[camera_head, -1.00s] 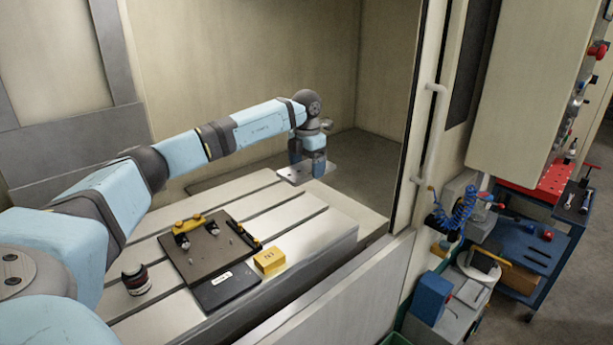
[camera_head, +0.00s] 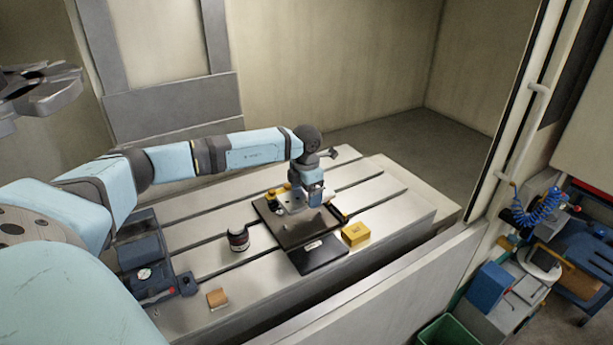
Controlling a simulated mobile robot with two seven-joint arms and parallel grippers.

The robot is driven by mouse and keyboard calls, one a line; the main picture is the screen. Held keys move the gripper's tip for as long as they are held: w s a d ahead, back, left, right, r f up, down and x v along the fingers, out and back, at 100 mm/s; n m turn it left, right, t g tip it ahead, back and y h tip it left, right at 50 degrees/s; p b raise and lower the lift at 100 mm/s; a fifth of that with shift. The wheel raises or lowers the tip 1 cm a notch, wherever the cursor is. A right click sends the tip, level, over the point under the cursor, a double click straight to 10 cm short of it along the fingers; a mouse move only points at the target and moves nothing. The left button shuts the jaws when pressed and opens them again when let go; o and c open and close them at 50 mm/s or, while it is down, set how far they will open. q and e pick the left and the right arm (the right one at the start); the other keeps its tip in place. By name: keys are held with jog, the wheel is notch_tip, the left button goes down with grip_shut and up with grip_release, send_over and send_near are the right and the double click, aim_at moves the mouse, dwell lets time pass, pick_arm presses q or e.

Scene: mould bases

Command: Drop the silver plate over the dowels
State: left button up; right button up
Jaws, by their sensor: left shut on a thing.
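My left gripper (camera_head: 304,201) is shut on the silver plate (camera_head: 292,210) and holds it, roughly flat, over the far part of the brown mould base (camera_head: 283,233). I cannot tell whether the plate touches the base. The dowels are not clearly visible now; the plate and gripper cover that area. My right gripper is not in view.
The base lies on a slotted machine table (camera_head: 385,228). A yellow block (camera_head: 355,233) is to its right, a black plate (camera_head: 318,254) in front, a dark jar (camera_head: 238,239) to its left. A small brown block (camera_head: 217,298) and a blue-grey vise-like fixture (camera_head: 150,285) sit nearer. The table's right part is clear.

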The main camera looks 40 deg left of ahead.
aim_at(303, 222)
pick_arm(q)
jog(key=shift+s+a+f, duration=0.2)
jog(key=shift+s, duration=0.3)
jog(key=shift+f+b, duration=0.4)
jog(key=shift+f, duration=0.3)
jog(key=shift+f+b, duration=1.2)
jog(key=shift+f, duration=0.8)
jog(key=shift+f, duration=0.1)
jog(key=shift+f+b, duration=0.5)
jog(key=shift+f, duration=0.05)
jog(key=shift+f+b, duration=0.3)
jog(key=shift+f, duration=0.2)
jog(key=shift+f, duration=0.15)
